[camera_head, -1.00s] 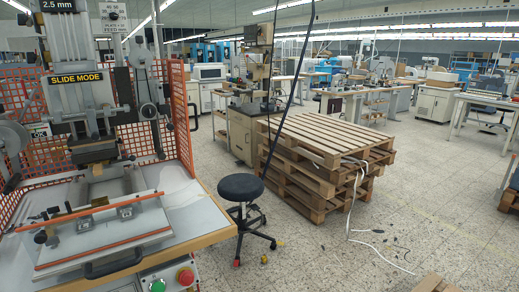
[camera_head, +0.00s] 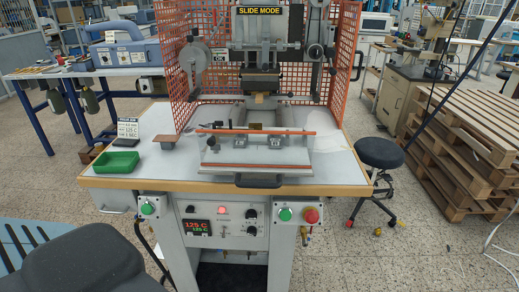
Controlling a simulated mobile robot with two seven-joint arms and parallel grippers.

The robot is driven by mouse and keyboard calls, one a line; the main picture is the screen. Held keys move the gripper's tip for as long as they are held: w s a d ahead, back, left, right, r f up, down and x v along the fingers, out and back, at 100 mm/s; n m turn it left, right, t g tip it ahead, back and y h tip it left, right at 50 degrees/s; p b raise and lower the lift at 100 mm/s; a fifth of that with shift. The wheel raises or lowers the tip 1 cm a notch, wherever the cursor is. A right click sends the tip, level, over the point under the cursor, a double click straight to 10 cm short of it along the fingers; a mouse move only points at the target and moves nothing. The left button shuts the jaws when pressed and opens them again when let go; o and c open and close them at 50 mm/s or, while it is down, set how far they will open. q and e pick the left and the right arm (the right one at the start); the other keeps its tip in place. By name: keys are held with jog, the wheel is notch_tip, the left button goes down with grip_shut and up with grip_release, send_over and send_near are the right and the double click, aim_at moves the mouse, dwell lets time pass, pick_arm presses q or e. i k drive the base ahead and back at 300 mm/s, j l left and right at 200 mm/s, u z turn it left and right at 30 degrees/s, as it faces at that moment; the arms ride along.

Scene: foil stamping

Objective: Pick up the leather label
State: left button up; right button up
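A small flat brown piece (camera_head: 165,141), which may be the leather label, sits on the white table of the stamping press, left of the slide and right of a green tray (camera_head: 108,163). It is too small to tell its material. The press (camera_head: 262,80) stands at the back centre inside an orange mesh guard. Its slide (camera_head: 258,150) has orange strips and a black front handle. Neither of my grippers is in view.
The table's wooden front edge (camera_head: 220,186) has a control panel (camera_head: 220,222) with green and red buttons below. A small display card (camera_head: 128,128) stands behind the tray. A black stool (camera_head: 380,153) and stacked pallets (camera_head: 470,130) are at right. A dark rounded shape fills the lower left.

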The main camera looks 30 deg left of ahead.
aim_at(159, 138)
jog(key=u, duration=1.8)
